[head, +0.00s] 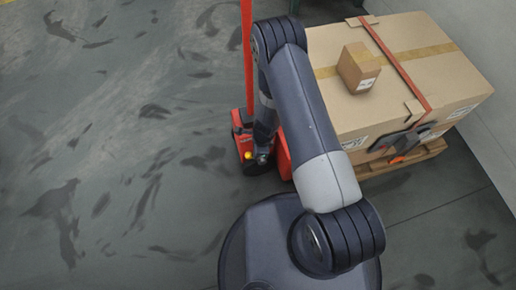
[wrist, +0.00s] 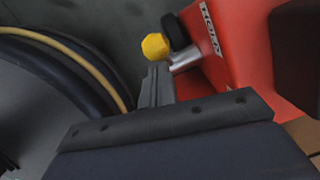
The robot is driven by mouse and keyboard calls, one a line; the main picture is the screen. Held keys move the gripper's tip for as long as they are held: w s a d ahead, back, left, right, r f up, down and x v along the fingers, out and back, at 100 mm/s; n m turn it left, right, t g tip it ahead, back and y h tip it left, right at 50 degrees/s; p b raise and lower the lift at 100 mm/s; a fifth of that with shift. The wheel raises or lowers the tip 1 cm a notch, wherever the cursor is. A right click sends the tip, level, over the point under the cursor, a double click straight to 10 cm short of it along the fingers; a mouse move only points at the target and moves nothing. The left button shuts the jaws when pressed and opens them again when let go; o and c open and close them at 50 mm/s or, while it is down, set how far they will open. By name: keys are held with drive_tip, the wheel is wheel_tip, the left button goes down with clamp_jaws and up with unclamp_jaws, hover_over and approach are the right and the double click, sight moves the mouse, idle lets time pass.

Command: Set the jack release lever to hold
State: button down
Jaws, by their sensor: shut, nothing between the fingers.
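The jack release lever shows in the wrist view as a short metal shaft (wrist: 186,58) on a red housing (wrist: 235,55), with a yellow knob (wrist: 156,46) at its end. A dark round part (wrist: 175,32) sits behind the knob. A pale label (wrist: 209,28) on the housing carries lettering that seems to read HOLD. My gripper (wrist: 158,72) is shut and empty, its fingertips right at the knob and shaft; I cannot tell whether they touch.
A large carton (head: 440,65) on a wooden pallet (head: 405,162) stands right of the jack, with a small box (head: 358,68) and a red strap (head: 395,62) on top. A red upright (head: 247,55) rises from the jack. The floor at left is clear.

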sight(247, 157)
drive_tip(key=shift+s+a+f+b, duration=0.15)
drive_tip(key=shift+a+f+b, duration=0.1)
drive_tip(key=shift+a, duration=0.35)
drive_tip(key=shift+s+a+f+b, duration=0.1)
drive_tip(key=shift+s+a+f, duration=0.15)
drive_tip(key=shift+a, duration=0.35)
drive_tip(key=shift+s+a+f+b, duration=0.1)
drive_tip(key=shift+a+f+b, duration=0.15)
drive_tip(key=shift+a, duration=0.35)
drive_tip(key=shift+a+f, duration=0.1)
drive_tip(key=shift+a, duration=0.05)
wheel_tip(247, 157, up, 11)
drive_tip(key=d+p, duration=0.2)
drive_tip(key=p, duration=0.2)
drive_tip(key=shift+d, duration=0.2)
drive_tip(key=f+b, duration=0.1)
drive_tip(key=f, duration=0.2)
drive_tip(key=a+f+b, duration=0.1)
drive_tip(key=f, duration=0.2)
drive_tip(key=a+f+b, duration=0.1)
drive_tip(key=f, duration=0.3)
drive_tip(key=shift+f+b, duration=0.1)
drive_tip(key=shift+b, duration=0.2)
